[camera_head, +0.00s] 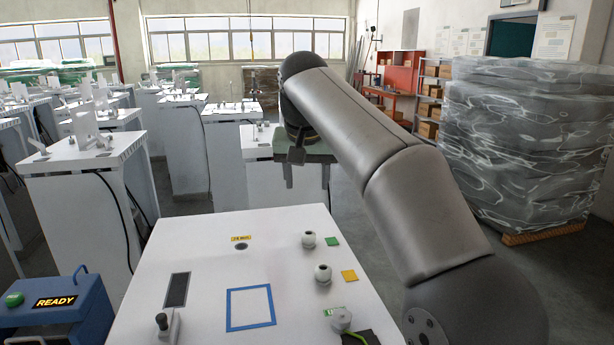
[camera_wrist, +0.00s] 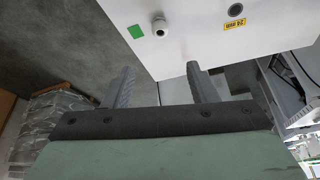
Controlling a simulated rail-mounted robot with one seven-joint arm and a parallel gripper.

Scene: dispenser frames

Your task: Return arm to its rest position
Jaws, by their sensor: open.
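My grey arm reaches up from the lower right in the head view and bends down at its far end. My gripper (camera_head: 307,178) hangs in the air beyond the far edge of the white table (camera_head: 205,255). Its two fingers stand apart with nothing between them. In the wrist view the open gripper (camera_wrist: 160,80) shows two grey ridged fingers, with the table corner past them.
On the table are a blue square outline (camera_head: 250,308), two white knobs (camera_head: 308,240), a black strip (camera_head: 177,290) and a small lever (camera_head: 162,322). A blue box (camera_head: 55,310) reads READY. Many white stands (camera_head: 95,190) fill the left. A wrapped pallet (camera_head: 530,140) stands right.

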